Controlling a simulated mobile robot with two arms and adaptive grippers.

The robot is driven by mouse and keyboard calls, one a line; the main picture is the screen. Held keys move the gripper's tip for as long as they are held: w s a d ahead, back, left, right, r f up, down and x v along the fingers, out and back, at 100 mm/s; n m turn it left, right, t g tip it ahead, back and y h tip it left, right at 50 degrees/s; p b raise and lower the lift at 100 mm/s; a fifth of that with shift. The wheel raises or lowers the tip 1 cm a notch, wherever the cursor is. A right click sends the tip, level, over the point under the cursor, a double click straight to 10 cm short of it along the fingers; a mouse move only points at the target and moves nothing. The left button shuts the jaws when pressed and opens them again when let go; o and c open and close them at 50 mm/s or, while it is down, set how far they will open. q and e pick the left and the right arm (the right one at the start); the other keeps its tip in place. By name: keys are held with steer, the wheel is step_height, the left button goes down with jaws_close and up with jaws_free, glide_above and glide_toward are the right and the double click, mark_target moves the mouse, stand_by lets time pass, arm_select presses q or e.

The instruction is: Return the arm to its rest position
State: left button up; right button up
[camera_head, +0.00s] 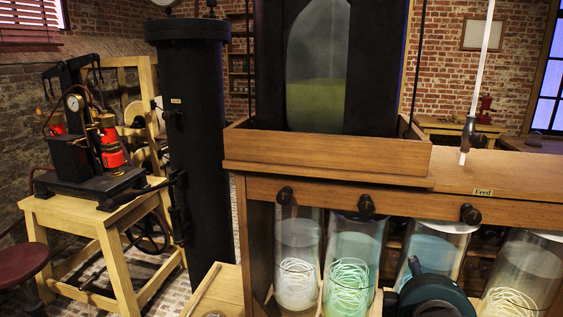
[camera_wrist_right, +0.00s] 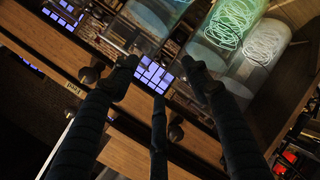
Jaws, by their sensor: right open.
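My right gripper (camera_head: 418,272) shows at the bottom of the head view as a dark, rounded shape in front of the lower part of a glass jar (camera_head: 440,245). In the right wrist view its dark fingers (camera_wrist_right: 158,72) stand apart with nothing between them. The fingers point toward the wooden cabinet (camera_wrist_right: 130,152) and the jars. Most of the right arm is out of the head view. My left gripper is not in view.
Other glass jars with pale coils (camera_head: 297,262) (camera_head: 350,265) (camera_head: 520,275) stand under the cabinet's top, below black knobs (camera_head: 366,204). A black column (camera_head: 195,150) and a wooden stand with a red-and-black pump (camera_head: 95,150) are at left. A red stool (camera_head: 22,262) is at far left.

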steer(key=s+a+f+m+g+y, duration=0.1)
steer(key=s+f, duration=0.1)
steer(key=f, duration=0.5)
steer(key=s+a+f+g+y, duration=0.1)
steer(key=s+f+g, duration=0.1)
steer(key=f, duration=0.4)
steer(key=s+a+f+m+g+y, duration=0.2)
steer(key=s+f+m+g, duration=0.1)
steer(key=s+f, duration=0.75)
steer(key=s+a+f+m+g+y, duration=0.2)
steer(key=s+a+f+m+g, duration=0.1)
steer(key=s+f, duration=0.7)
step_height(320, 180, down, 25)
steer(key=s+b, duration=0.1)
steer(key=s, duration=0.1)
steer(key=s+d+f+g+b, duration=0.1)
steer(key=s+d+f+g, duration=0.1)
steer(key=s+f, duration=1.5)
steer(key=shift+s+d+f+n, duration=0.3)
steer(key=shift+d+f+n, duration=0.1)
steer(key=shift+d+f, duration=0.4)
steer(key=shift+a, duration=0.1)
